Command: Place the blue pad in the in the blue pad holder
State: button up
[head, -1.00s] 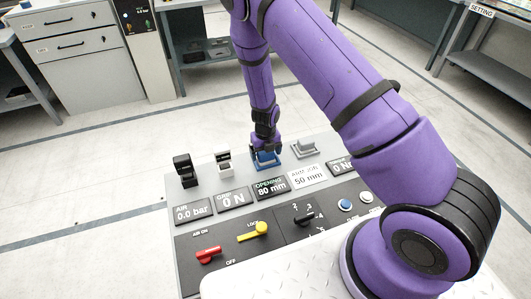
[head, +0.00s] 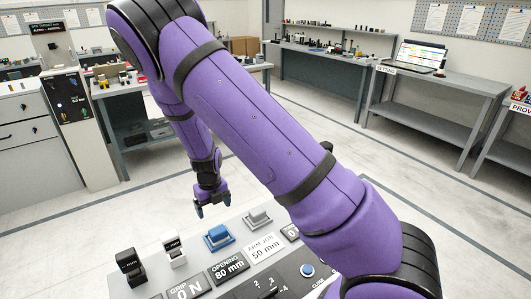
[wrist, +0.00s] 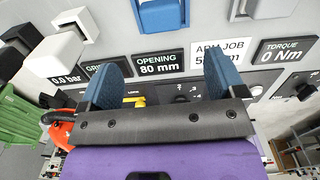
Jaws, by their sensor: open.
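A blue block, seemingly the blue pad (head: 217,232), sits in the blue pad holder (head: 222,245) on the grey panel, between white and grey fixtures. The block and holder also show, cut off, at the top of the wrist view (wrist: 160,16); the exact seating is unclear. My gripper (head: 210,210) is behind and a little left of the holder, apart from it. In the wrist view my gripper (wrist: 165,78) has two wide-apart fingers with dark blue ribbed faces and nothing between them.
A black fixture (head: 131,268) and a white fixture (head: 174,252) stand left of the holder, a grey fixture (head: 258,217) right of it. Labels and knobs lie in front. Benches (head: 440,95) stand at the back, with clear floor between.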

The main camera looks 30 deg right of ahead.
jog(key=s+r+n+t+y, duration=0.1)
jog(key=s+r+n, duration=0.2)
jog(key=r+n, duration=0.45)
jog(key=s+d+r+n+y, duration=0.1)
jog(key=s+r+n, duration=0.25)
jog(key=r, duration=0.65)
jog(key=s+r+n+t+y, duration=0.1)
jog(key=s+r+n, duration=0.2)
jog(key=r+n, duration=0.45)
jog(key=s+d+r+n+t+h, duration=0.1)
jog(key=s+d+r+n, duration=0.2)
jog(key=s+r+n, duration=0.4)
jog(key=s+d+r+n+t+h, duration=0.2)
jog(key=s+d+r+n, duration=0.1)
jog(key=s+r+n, duration=0.4)
jog(key=shift+s+r+n, duration=0.35)
jog(key=shift+s+n, duration=1.3)
jog(key=shift+s, duration=2.1)
